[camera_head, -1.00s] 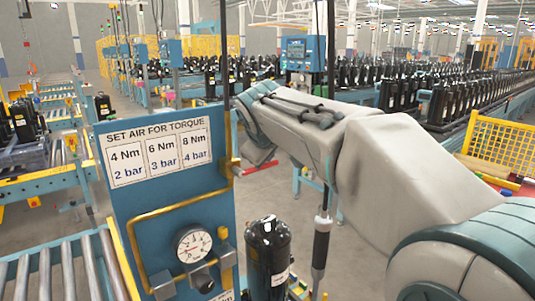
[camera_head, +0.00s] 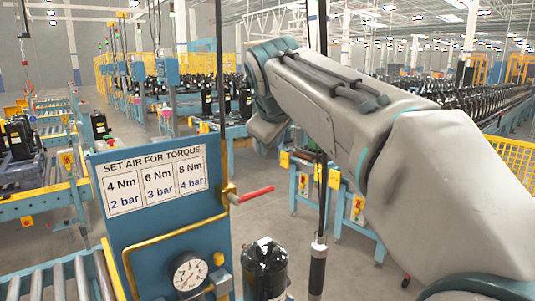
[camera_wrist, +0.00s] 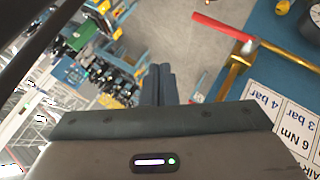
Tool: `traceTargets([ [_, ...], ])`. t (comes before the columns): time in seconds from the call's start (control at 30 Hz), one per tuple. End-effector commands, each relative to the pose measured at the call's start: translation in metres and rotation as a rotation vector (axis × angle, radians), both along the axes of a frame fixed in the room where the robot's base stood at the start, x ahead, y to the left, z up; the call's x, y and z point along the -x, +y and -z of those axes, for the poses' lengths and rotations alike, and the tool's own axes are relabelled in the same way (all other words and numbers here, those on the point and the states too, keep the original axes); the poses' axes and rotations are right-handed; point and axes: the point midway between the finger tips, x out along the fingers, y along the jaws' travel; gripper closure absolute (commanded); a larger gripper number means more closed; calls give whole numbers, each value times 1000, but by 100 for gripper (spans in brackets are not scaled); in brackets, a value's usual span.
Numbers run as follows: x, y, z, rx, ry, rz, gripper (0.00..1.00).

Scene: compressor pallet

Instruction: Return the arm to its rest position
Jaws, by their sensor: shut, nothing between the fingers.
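My arm reaches in from the right in the head view, bent at the elbow, with its wrist end (camera_head: 268,125) above and beyond the panel's red-handled valve. The fingers cannot be made out in that view. In the wrist view my gripper (camera_wrist: 159,72) shows its two dark fingers side by side, shut and empty, over the floor. The red valve handle (camera_wrist: 222,27) lies to the upper right of the fingers, apart from them. It also shows in the head view (camera_head: 257,193).
A blue panel (camera_head: 135,228) with a torque sign (camera_head: 156,180) and a gauge (camera_head: 190,273) stands at left front. A black compressor (camera_head: 264,268) stands beside it. A hanging tool (camera_head: 317,268) is close to my arm. Rollers (camera_head: 65,282) lie at lower left.

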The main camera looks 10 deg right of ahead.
Motion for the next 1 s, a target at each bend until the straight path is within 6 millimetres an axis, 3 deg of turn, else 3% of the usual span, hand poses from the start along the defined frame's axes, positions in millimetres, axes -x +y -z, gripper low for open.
traceTargets([
  [0.2,5,-3,-9,-1,0,-1,100],
  [0.57,8,-5,-3,-10,9,7,100],
  [0.67,20,-11,14,-40,36,33,100],
  [0.77,40,-21,45,-94,83,82,100],
  [1.0,106,-43,138,-258,211,246,100],
])
